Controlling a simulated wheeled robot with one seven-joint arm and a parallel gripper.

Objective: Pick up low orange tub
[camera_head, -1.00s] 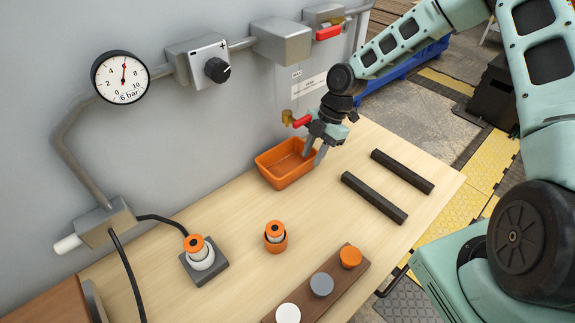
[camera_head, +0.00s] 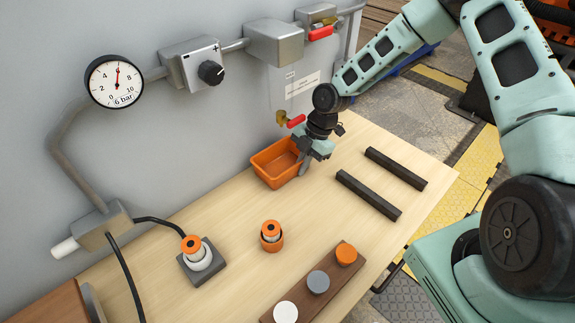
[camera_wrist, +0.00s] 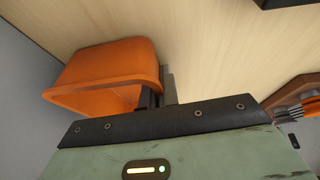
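The low orange tub (camera_head: 268,178) is a shallow open box. It stands on the wooden table near the grey wall and looks empty. My gripper (camera_head: 301,166) reaches down at the tub's right wall, with one finger inside and one outside. In the wrist view, the tub (camera_wrist: 110,70) lies at the left, and the dark fingers (camera_wrist: 158,94) are close together with the tub's wall between them. They look shut on that wall. The tub appears to rest on the table; the exact contact is partly hidden by the gripper.
Two dark bars (camera_head: 368,195) lie right of the tub. A small orange cup-like piece (camera_head: 271,237) and a brown board (camera_head: 333,268) with round pieces stand nearer. A red-handled valve (camera_head: 294,121) sticks out from the wall close behind my gripper. Bare table lies between.

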